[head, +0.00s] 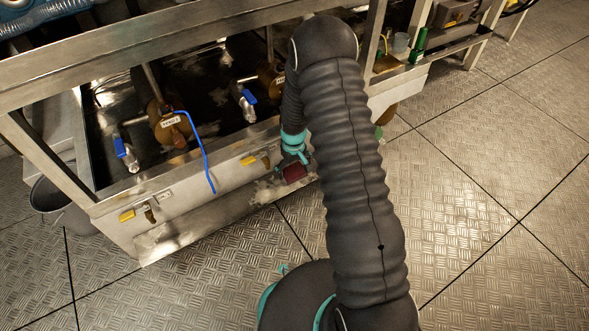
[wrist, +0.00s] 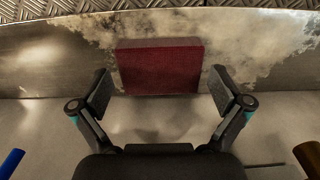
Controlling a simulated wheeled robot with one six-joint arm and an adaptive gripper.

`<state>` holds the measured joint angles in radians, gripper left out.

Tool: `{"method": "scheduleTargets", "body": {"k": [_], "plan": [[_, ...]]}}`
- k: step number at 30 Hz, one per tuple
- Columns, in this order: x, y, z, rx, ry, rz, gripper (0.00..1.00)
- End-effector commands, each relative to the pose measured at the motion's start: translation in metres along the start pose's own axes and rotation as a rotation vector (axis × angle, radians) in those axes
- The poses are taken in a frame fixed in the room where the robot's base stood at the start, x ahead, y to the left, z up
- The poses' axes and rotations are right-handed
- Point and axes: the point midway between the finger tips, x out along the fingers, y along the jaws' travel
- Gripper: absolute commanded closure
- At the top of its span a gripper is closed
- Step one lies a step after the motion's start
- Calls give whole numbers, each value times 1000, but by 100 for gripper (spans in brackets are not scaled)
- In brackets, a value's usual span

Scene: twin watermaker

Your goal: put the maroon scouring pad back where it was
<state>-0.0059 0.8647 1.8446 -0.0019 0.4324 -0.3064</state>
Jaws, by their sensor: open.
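The maroon scouring pad (head: 294,172) is a small dark red block at the lower front of the metal frame, beside a pale stained patch. In the wrist view the pad (wrist: 159,66) sits centred between my fingertips, with its broad face towards me. My gripper (wrist: 160,90) is open, with a finger on each side of the pad and narrow gaps left and right. In the head view my gripper (head: 297,157) is just above the pad, partly hidden by my arm. I cannot tell whether the pad touches the surface under it.
The metal ledge (wrist: 45,55) carries a whitish stain. Blue-handled valves (head: 126,152), a blue hose (head: 203,155) and yellow-handled taps (head: 256,160) are left of my gripper. A green bottle (head: 418,45) stands on the right shelf. The plate floor (head: 480,200) at right is clear.

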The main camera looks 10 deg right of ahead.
Motion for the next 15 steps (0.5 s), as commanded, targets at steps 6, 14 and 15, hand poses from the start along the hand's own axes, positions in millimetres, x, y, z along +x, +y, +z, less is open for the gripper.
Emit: {"method": "scheduleTargets", "body": {"k": [6,14,15], "plan": [[-42,0,-1,0,4,1,0],[-90,0,0,0,2,1,0],[-96,0,0,0,3,1,0]]}}
